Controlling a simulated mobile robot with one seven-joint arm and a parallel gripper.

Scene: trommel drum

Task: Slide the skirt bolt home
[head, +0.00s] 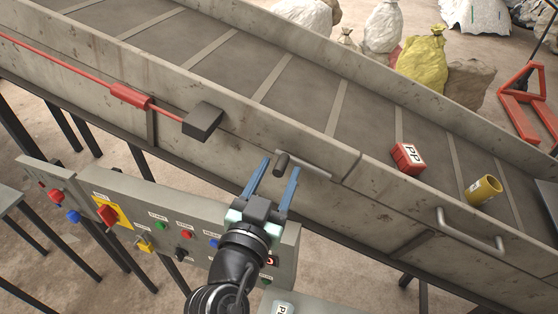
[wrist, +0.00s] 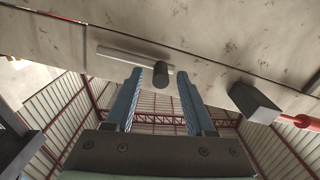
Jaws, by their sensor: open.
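The skirt bolt is a pale grey rod (head: 312,168) with a dark round knob (head: 282,164) at its left end. It lies along the outer face of the conveyor's side skirt (head: 375,187), left of a seam between skirt panels. In the wrist view the rod (wrist: 118,55) runs left from the knob (wrist: 160,74). My gripper (head: 279,167) is open, its two blue fingers pointing at the skirt. In the wrist view the knob appears between the fingertips (wrist: 160,80), with a gap on either side. I cannot tell how deep the fingers reach around it.
A dark box (head: 203,121) with a red pull cord (head: 130,96) sits on the skirt left of the bolt. A control panel (head: 170,213) stands below, near my arm. A metal handle (head: 470,233) is at right. A red block (head: 407,158) and a yellow cylinder (head: 483,190) lie on the belt.

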